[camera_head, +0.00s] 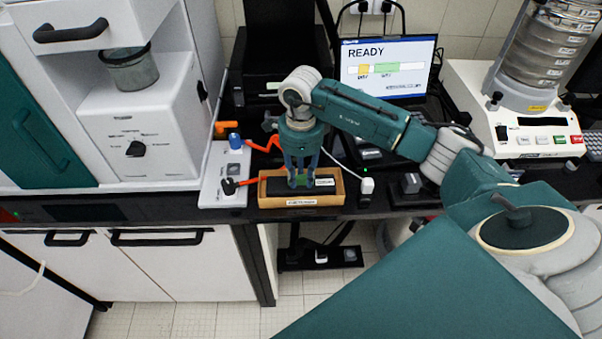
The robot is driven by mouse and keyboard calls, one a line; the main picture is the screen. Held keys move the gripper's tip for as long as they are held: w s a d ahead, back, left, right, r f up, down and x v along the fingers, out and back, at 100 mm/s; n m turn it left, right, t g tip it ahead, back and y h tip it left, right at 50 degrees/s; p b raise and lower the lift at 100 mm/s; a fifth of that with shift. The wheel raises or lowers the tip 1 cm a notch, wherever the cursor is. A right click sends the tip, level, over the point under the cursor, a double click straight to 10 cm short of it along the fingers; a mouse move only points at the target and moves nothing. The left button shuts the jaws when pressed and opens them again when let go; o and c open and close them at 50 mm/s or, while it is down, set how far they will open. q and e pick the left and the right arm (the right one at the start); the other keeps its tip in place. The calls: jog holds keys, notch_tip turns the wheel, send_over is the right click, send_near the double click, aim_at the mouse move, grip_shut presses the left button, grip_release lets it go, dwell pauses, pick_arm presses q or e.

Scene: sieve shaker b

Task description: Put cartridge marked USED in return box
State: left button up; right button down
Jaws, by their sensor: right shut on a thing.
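A dark cartridge (322,188) with a small white label lies in a shallow wooden box (340,201) on the dark bench. The label's text is too small to read for sure, as is the tag on the front of the box. My right gripper (301,184) points straight down into the box, with its fingers shut on the cartridge. The fingers hide the middle of the cartridge, and I cannot tell whether it rests on the box floor. My left gripper is not in view.
A white panel (211,192) with red-orange levers and a blue knob stands close left of the box. A laptop screen (386,68) reading READY is behind. A sieve shaker (520,110) stands at the right.

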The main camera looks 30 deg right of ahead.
aim_at(301, 179)
jog(key=c, duration=1.4)
grip_release()
jog(key=shift+r, duration=0.1)
jog(key=shift+w+r, duration=0.1)
jog(key=shift+r, duration=0.2)
notch_tip(301, 179, up, 11)
jog(key=b, duration=0.4)
jog(key=shift+r, duration=0.2)
